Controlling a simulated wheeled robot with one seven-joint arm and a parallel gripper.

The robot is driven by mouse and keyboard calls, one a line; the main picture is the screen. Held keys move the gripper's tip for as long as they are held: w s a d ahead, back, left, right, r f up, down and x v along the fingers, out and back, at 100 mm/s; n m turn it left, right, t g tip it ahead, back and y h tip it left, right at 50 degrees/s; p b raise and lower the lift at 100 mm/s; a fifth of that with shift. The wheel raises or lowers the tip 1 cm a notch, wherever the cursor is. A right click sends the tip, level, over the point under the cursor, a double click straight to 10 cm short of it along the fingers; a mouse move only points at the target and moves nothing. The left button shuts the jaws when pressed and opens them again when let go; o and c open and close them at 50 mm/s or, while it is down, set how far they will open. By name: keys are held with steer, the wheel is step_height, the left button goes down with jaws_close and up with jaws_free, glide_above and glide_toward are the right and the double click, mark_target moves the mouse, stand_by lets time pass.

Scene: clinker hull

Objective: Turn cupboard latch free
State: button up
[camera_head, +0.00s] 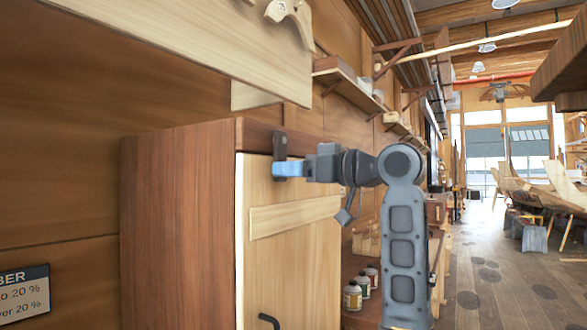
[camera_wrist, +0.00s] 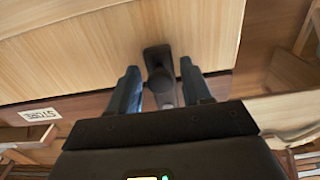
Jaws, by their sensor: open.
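The wooden cupboard (camera_head: 180,220) has a reddish-brown side and a pale door (camera_head: 290,270). A dark latch (camera_head: 280,143) sits at the top of the door, and its upper part shows above my gripper in the head view. My gripper (camera_head: 287,169) is at the latch, with its blue fingers against or just in front of the lower part. In the wrist view the dark latch (camera_wrist: 158,58) lies between the two blue fingers of my gripper (camera_wrist: 159,67). The fingers are apart, with a gap visible on each side of the latch. The door looks closed.
A dark handle (camera_head: 268,320) is low on the door. A pale plank (camera_head: 190,45) hangs above the cupboard. Several jars (camera_head: 353,296) stand on a shelf to the right, behind my arm. The floor (camera_head: 500,280) at right is mostly open.

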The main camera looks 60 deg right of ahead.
jaws_close()
stand_by(0.4)
steer(key=shift+d, duration=0.1)
steer(key=d+r+n+b, duration=0.1)
steer(key=n+b, duration=0.1)
steer(key=n, duration=0.2)
steer(key=d+r+n+b, duration=0.1)
steer(key=d+n+b, duration=0.1)
steer(key=n, duration=0.3)
steer(key=d+r+n+b, duration=0.1)
steer(key=d+n+b, duration=0.1)
steer(key=n+b, duration=0.1)
steer(key=shift+d+r+n+b, duration=0.15)
steer(key=shift+r+n+b, duration=0.15)
steer(key=shift+n, duration=0.4)
steer(key=shift+d+r+n+b, duration=0.15)
steer(key=shift+r+n, duration=0.2)
steer(key=shift+n, duration=0.4)
steer(key=shift+r+n+b, duration=0.2)
steer(key=shift+r+n, duration=0.2)
steer(key=shift+n, duration=0.4)
steer(key=shift+d+r+n+b, duration=0.15)
steer(key=shift+r+n, duration=0.2)
steer(key=shift+n, duration=0.4)
steer(key=shift+a+r, duration=0.1)
